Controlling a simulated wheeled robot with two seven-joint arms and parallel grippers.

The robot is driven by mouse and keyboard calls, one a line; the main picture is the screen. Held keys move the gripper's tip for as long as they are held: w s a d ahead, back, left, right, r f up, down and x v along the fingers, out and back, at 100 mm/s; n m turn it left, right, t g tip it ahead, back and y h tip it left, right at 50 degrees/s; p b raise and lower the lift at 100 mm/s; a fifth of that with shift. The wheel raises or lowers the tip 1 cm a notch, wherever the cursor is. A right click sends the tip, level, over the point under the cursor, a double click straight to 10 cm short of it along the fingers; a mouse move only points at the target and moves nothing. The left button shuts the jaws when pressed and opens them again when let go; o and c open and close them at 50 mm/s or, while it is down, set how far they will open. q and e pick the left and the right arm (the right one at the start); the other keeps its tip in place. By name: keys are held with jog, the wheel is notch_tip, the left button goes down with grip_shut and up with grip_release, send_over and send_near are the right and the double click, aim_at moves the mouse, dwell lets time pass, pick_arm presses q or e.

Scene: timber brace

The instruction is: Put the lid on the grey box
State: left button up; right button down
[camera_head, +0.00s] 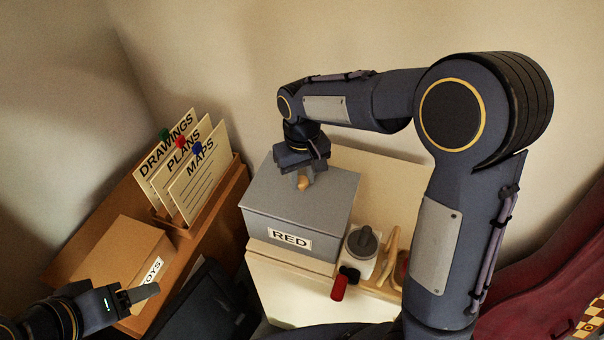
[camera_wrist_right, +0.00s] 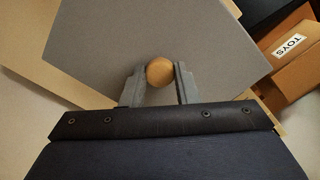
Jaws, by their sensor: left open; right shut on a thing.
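The grey box (camera_head: 282,237) with a "RED" label stands on a cream-topped cabinet. Its flat grey lid (camera_head: 333,187) lies over the top of the box and looks lined up with its edges; whether it is fully seated I cannot tell. My right gripper (camera_head: 303,180) is above the lid, shut on its round wooden knob. In the right wrist view the knob (camera_wrist_right: 160,71) is between the two fingers, with the grey lid (camera_wrist_right: 110,45) behind it. My left gripper (camera_head: 139,296) is open and empty at the lower left, by the cardboard box.
A cardboard box (camera_head: 121,258) marked "TOYS" and a wooden rack of cards (camera_head: 185,165) stand on a brown surface at left. A grey-lidded container (camera_head: 362,244), a red-handled object (camera_head: 339,288) and wooden-handled things sit right of the grey box. The wall is close behind.

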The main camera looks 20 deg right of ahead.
aim_at(302, 180)
jog(key=shift+f, duration=0.45)
dwell(0.4)
jog(key=c, duration=1)
grip_release()
jog(key=shift+c, duration=0.2)
jog(key=shift+r, duration=0.1)
notch_tip(302, 180, up, 7)
jog(key=p, duration=0.5)
